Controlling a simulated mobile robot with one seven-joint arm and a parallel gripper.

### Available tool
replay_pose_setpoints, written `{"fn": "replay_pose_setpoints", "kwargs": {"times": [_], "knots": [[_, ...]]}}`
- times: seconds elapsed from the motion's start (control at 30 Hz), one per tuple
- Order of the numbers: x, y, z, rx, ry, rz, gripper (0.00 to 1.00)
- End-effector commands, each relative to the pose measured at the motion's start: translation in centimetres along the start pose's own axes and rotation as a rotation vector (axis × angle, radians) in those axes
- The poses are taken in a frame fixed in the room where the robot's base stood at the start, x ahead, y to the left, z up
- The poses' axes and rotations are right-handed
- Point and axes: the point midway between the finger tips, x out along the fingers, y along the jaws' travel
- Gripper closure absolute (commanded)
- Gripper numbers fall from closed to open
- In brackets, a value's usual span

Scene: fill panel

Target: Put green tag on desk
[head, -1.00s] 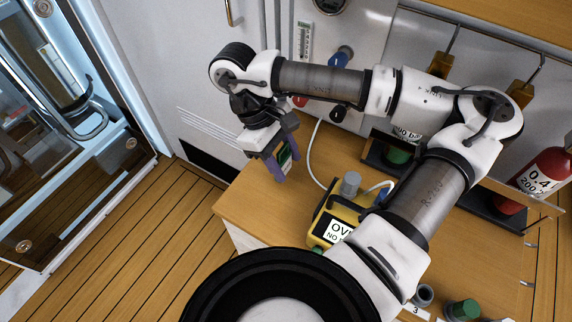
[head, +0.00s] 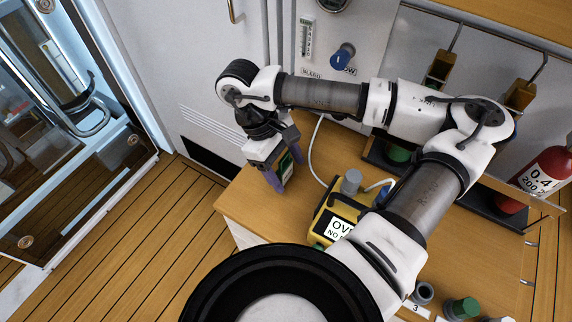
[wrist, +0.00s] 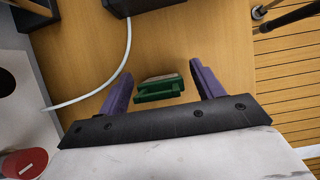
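The green tag (head: 286,169) is between the purple fingers of my gripper (head: 285,169), low over the left end of the wooden desk (head: 250,208). In the wrist view the green tag (wrist: 160,90) has a clear gap on each side, so neither finger of my gripper (wrist: 162,88) touches it. My gripper is open around it. The tag looks upright and at desk level, but its lower edge is partly hidden, so I cannot fully tell its contact with the desk (wrist: 215,30).
A yellow device (head: 335,222) with a label stands on the desk to the right of my gripper. A white cable (head: 312,155) curves over the desk behind it. A red cylinder (head: 545,178) stands at the far right. The desk's left edge drops to a plank floor (head: 165,225).

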Motion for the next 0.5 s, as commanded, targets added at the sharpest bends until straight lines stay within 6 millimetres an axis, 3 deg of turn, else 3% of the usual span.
{"fn": "replay_pose_setpoints", "kwargs": {"times": [0.27, 0.5], "knots": [[-0.5, 0.0, 0.2, 0.0, 0.0, -0.001, 0.33], [-5.2, 0.0, 0.3, 0.0, 0.001, 0.003, 0.33]]}}
